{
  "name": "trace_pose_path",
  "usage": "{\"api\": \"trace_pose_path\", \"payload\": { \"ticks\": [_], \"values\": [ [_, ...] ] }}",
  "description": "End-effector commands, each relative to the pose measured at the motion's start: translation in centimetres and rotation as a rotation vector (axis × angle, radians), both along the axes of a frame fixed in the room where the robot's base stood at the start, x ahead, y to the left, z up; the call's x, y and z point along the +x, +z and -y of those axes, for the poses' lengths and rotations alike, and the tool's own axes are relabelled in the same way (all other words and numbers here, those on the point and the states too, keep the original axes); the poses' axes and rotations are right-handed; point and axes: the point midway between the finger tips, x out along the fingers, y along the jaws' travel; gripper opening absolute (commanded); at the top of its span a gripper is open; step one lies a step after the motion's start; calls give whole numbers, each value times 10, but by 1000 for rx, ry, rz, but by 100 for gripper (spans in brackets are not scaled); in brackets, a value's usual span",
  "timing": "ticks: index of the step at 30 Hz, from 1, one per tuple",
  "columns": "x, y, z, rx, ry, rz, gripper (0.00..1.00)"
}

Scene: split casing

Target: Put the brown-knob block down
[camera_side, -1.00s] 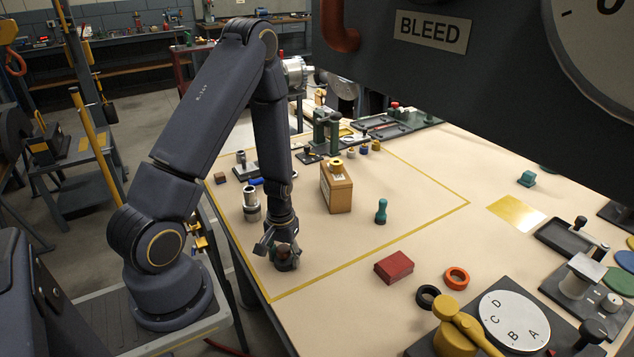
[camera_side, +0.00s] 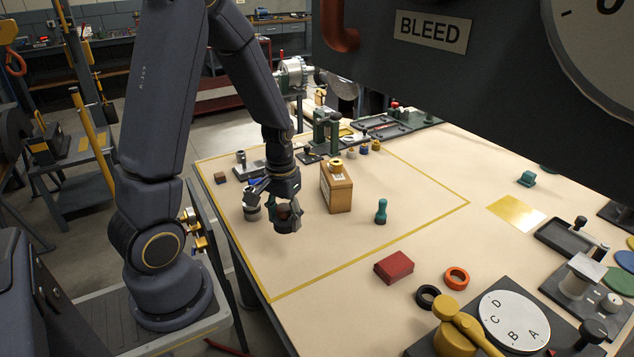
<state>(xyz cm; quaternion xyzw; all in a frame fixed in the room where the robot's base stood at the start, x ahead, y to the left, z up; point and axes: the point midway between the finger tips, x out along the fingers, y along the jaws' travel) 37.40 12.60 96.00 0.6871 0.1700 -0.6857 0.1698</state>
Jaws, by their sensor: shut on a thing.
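The brown-knob block (camera_side: 287,225) is a small dark block with a round brown knob on top. My gripper (camera_side: 285,211) is shut on it, with the fingers around the knob. The block appears upright, inside the yellow-outlined area on the left part of the table (camera_side: 330,245). I cannot tell clearly whether its underside touches the table or hangs a little above it. The fingers hide part of the knob and block.
A wooden box (camera_side: 338,190) with a yellow ring on top stands close to the right. A teal peg (camera_side: 381,211) and red block (camera_side: 394,267) are farther right. The area's front corner is clear.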

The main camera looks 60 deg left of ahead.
Motion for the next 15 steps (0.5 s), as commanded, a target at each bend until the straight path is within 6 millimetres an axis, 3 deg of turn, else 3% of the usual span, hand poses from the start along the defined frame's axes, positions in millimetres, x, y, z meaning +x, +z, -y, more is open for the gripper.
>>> {"api": "trace_pose_path", "payload": {
  "ticks": [5, 12, 15],
  "values": [
    [22, -8, -7, 0, -17, -4, 6],
    [84, -37, -28, 1, -17, -3, 6],
    [101, -59, -34, -1, -17, -5, 6]
  ]
}}
